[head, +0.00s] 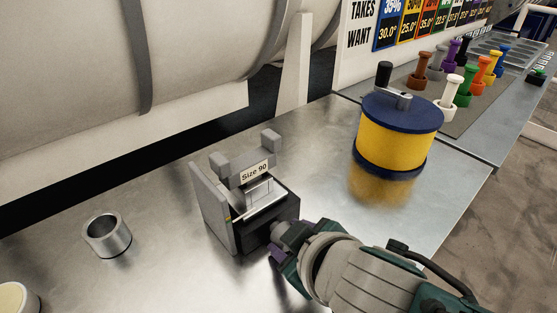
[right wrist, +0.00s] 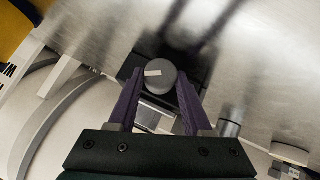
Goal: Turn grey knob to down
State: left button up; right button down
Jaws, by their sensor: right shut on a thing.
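The grey knob (right wrist: 163,79) shows in the right wrist view as a round grey cap. A white mark on it points to the left in that view. It sits on the side of a dark and grey device (head: 240,205) labelled "Size 90" on the metal table. My right gripper (right wrist: 156,92) is shut on the knob, with one purple finger on each side of it. In the head view the right gripper (head: 285,241) is at the device's right side and hides most of the knob. My left gripper is not in view.
A yellow drum with a blue lid and crank (head: 396,138) stands behind and right of the device. A metal cup (head: 107,236) is at left. Several coloured pegs (head: 462,80) stand at the back right. The metal table (head: 165,205) is bare between cup and device.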

dwell(0.4)
jog(key=shift+c, duration=1.7)
grip_release()
jog(key=shift+s+r+p, duration=0.3)
jog(key=shift+r, duration=0.05)
jog(key=p+v, duration=0.2)
jog(key=v, duration=0.6)
jog(key=shift+d+p, duration=0.1)
jog(key=shift+p, duration=0.3)
jog(key=shift+s+d+r, duration=0.15)
jog(key=shift+s+r, duration=0.15)
jog(key=shift+s, duration=0.05)
